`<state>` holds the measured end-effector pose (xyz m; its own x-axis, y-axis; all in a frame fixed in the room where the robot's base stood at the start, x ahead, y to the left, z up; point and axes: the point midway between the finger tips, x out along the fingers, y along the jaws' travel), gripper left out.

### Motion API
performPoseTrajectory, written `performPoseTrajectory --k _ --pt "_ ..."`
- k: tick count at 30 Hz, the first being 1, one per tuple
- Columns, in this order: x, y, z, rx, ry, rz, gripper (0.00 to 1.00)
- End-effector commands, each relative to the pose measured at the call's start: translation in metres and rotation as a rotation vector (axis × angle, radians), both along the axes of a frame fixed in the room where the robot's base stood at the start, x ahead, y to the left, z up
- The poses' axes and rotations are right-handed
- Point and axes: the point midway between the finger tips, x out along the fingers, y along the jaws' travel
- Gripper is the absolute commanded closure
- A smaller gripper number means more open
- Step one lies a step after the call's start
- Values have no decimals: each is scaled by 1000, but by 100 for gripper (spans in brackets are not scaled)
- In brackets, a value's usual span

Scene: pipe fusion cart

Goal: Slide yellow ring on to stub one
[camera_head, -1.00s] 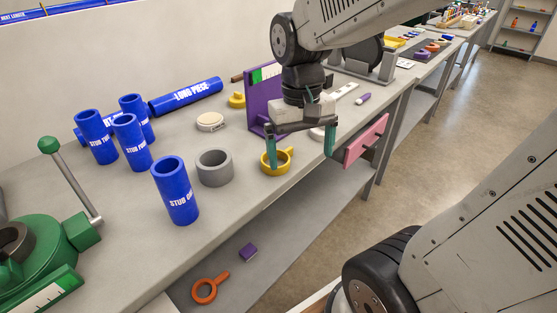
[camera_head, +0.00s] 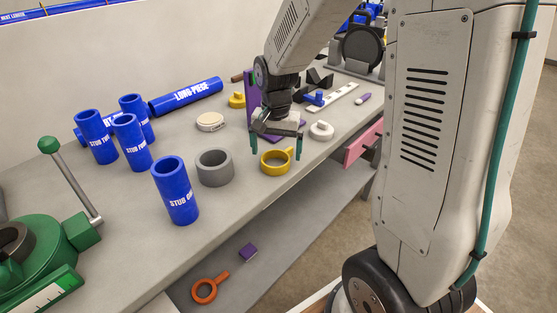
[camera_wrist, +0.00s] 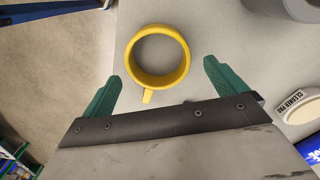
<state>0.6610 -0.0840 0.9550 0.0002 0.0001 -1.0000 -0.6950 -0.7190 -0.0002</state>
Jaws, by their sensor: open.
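The yellow ring (camera_head: 274,163), with a short handle tab, lies flat on the grey bench near its front edge. It also shows in the wrist view (camera_wrist: 159,84), its tab pointing back toward my gripper. Stub one, a blue upright tube (camera_head: 175,191) lettered in white, stands on the bench left of the ring. My gripper (camera_head: 276,151) is open and empty above the bench beside the ring. In the wrist view its green fingertips (camera_wrist: 162,72) stand apart on either side of the ring, with the tab between them. No contact with the ring shows.
A grey collar (camera_head: 230,167) stands between stub one and the ring. Several blue tubes (camera_head: 96,138) and a cleaner pad (camera_head: 210,121) are behind. A purple panel (camera_head: 256,100) and white cap (camera_head: 321,131) are near my gripper. The green machine (camera_head: 48,245) is front left.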

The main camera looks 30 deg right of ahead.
Motion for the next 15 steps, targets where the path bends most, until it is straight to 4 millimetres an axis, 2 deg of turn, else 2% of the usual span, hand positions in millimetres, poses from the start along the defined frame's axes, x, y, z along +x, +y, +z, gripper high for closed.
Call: performPoseTrajectory --k 4,12,13,15 --pt "-1 0 -19 -1 1 -1 3" --pt "0 0 -22 -2 -1 -1 3" --pt "0 0 -22 -2 -1 -1 6" --pt "0 0 -22 -2 -1 -1 25"
